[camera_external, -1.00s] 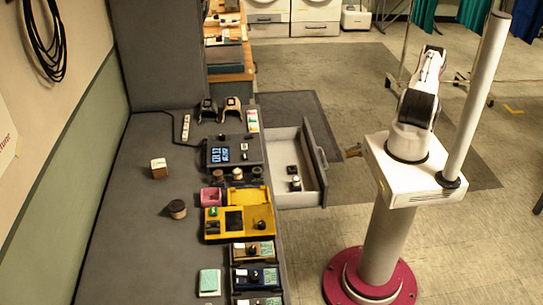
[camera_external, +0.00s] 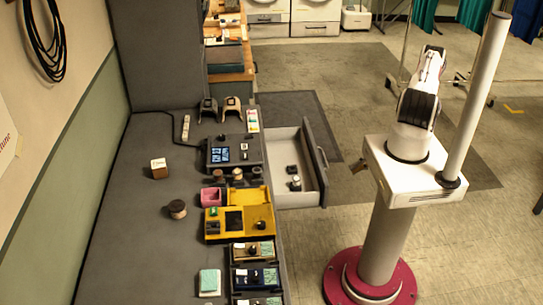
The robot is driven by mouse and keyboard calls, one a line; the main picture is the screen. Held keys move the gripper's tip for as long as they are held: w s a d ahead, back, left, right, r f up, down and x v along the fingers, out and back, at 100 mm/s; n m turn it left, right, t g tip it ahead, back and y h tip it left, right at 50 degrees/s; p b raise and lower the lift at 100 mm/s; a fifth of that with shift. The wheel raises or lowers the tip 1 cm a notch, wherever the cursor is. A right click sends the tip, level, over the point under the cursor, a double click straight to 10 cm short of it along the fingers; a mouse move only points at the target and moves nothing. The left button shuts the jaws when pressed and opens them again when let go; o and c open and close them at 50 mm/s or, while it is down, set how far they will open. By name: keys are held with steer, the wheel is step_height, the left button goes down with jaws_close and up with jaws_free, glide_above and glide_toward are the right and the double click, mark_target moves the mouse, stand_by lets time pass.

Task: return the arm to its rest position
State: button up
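My arm (camera_external: 419,92) stands folded on its white pedestal at the right, with its upper link raised.
An open grey drawer (camera_external: 315,165) with small dark items juts from the bench (camera_external: 135,220). On the bench are a yellow tray (camera_external: 226,224), a pink box (camera_external: 211,197), a display (camera_external: 220,154), a wooden block (camera_external: 159,168) and a round jar (camera_external: 177,209). Floor between drawer and pedestal is clear.

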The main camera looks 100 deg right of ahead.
steer(key=s+d+f+g, duration=0.1)
steer(key=s+f+g, duration=0.4)
steer(key=s, duration=0.3)
steer(key=s+d+r+n+g+y, duration=0.1)
steer(key=s+d+r+n+g, duration=0.15)
steer(key=s+d+g, duration=0.35)
steer(key=w+d+r+n+g, duration=0.1)
steer(key=d+r+g, duration=0.1)
steer(key=r, duration=0.7)
steer(key=w+d+r+n+g, duration=0.1)
steer(key=w+d+r+g, duration=0.15)
steer(key=r, duration=0.75)
steer(key=w+a+r+n+t+h, duration=0.1)
steer(key=w+a+r+n, duration=0.1)
steer(key=w+a+r, duration=0.45)
steer(key=w+a+r+n+t+h, duration=0.1)
steer(key=w+a+r+n, duration=0.15)
steer(key=w+r, duration=0.7)
steer(key=w+a+r+n+t, duration=0.3)
steer(key=a+r, duration=0.4)
steer(key=a, duration=0.4)
steer(key=w+a+r+n+t, duration=0.4)
steer(key=a+r, duration=0.3)
steer(key=a, duration=0.4)
steer(key=shift+w+a+r, duration=0.2)
steer(key=shift+r, duration=0.05)
